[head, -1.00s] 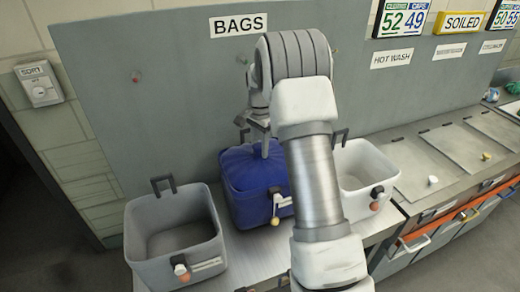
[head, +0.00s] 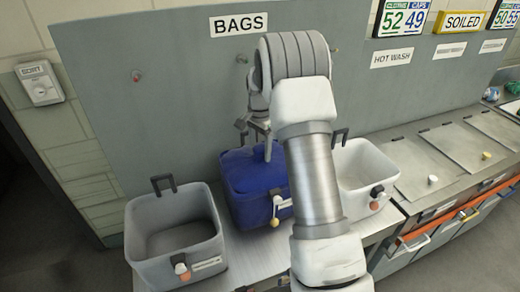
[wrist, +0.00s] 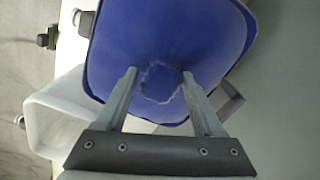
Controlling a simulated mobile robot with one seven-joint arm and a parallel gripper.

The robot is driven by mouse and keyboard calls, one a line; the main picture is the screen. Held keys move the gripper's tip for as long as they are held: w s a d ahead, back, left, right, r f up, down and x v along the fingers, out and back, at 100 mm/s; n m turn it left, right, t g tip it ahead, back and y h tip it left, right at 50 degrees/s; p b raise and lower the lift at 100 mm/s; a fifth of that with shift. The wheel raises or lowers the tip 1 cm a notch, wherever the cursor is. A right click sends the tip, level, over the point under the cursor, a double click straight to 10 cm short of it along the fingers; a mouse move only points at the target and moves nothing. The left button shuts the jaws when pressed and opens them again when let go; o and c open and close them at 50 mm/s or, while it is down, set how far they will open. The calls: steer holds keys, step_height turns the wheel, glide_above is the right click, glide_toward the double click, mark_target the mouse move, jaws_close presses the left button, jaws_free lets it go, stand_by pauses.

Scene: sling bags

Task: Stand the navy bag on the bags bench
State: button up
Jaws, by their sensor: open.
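The navy bag (head: 258,190) stands upright on the bench (head: 258,258) under the BAGS sign, between two other bags. Its top looks closed or filled with blue cloth. In the wrist view the navy bag (wrist: 165,45) fills the upper middle, with a ragged pale ring on its top. My gripper (head: 258,143) is just above the bag's top, with its jaws open. In the wrist view my gripper's fingers (wrist: 158,80) are spread on either side of that ring, with nothing between them. Whether the fingertips touch the bag, I cannot tell. My arm hides part of its right side.
An open grey bag (head: 215,222) stands to the left and a white bag (head: 362,168) to the right, close beside the navy bag. A grey back panel (head: 130,110) rises behind. A counter with flat lids (head: 435,165) lies at the right.

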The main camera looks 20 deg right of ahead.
steer(key=s+a+r+n+t+b, duration=0.1)
steer(key=s+a+r, duration=0.15)
steer(key=r, duration=0.65)
steer(key=s+a+r+n, duration=0.15)
steer(key=s+r, duration=0.25)
steer(key=r, duration=0.6)
steer(key=s+a+r+n+t, duration=0.2)
steer(key=s+a+n, duration=0.15)
steer(key=s, duration=0.55)
steer(key=s+a+r+n+t, duration=0.1)
steer(key=s+a+r+n, duration=0.2)
steer(key=s, duration=0.6)
steer(key=s+a+f+n+t+b, duration=0.1)
steer(key=s+f+n+b, duration=0.2)
steer(key=s+f, duration=0.5)
steer(key=shift+s+a+n+t, duration=0.2)
steer(key=shift+a+n+t, duration=0.1)
steer(key=shift+n, duration=0.5)
steer(key=shift+r, duration=0.1)
steer(key=shift+c, duration=1.4)
